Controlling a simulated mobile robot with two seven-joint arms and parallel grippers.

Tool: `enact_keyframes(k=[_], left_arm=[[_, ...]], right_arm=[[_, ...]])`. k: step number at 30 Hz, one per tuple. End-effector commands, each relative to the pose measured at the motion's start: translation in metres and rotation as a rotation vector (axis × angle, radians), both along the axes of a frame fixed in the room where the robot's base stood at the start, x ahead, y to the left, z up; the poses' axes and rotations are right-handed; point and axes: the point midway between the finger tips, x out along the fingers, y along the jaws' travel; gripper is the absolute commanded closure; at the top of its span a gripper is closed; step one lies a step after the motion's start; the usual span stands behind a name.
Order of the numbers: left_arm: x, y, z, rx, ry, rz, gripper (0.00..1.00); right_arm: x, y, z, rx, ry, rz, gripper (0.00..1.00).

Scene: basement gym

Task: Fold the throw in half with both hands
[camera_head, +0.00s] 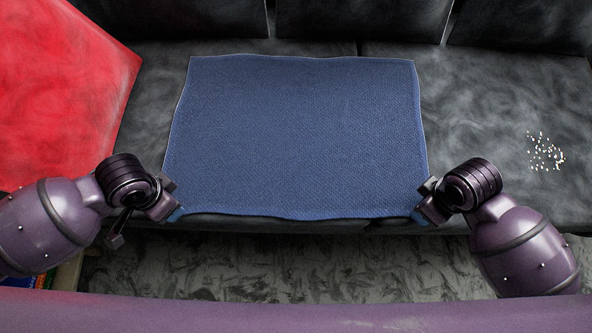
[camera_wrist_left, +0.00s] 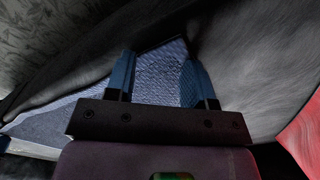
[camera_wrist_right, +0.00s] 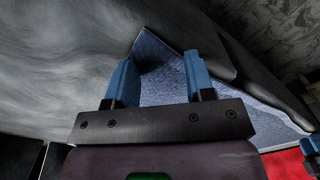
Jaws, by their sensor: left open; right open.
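The blue throw (camera_head: 297,135) lies flat and spread out on the seat of a dark sofa. Its near edge runs along the front of the seat. My left gripper (camera_head: 176,213) is at the throw's near left corner. In the left wrist view the left gripper (camera_wrist_left: 160,75) is open, with the throw's corner (camera_wrist_left: 158,72) between its blue fingers. My right gripper (camera_head: 419,214) is at the near right corner. In the right wrist view the right gripper (camera_wrist_right: 162,78) is open, with the other corner (camera_wrist_right: 160,80) between its fingers. I cannot tell whether any finger touches the cloth.
A red surface (camera_head: 60,85) lies left of the throw. The dark sofa seat (camera_head: 490,100) is bare to the right except for a cluster of small pale specks (camera_head: 546,152). Back cushions (camera_head: 360,18) stand behind. Patterned floor (camera_head: 300,265) shows in front.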

Motion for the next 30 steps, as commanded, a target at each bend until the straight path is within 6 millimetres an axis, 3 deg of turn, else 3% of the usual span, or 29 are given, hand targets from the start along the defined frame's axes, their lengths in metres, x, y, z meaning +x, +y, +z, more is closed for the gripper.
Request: enact_keyframes(k=[20,30], left_arm=[[-0.0014,0.0004,-0.0021,0.001,0.004,0.001,1.0],[-0.0015,0.0007,-0.0024,0.002,0.004,0.001,1.0]], right_arm=[[-0.0018,-0.0003,-0.002,-0.001,0.006,0.0,1.0],[-0.0017,-0.0005,-0.0021,-0.001,0.006,-0.001,1.0]])
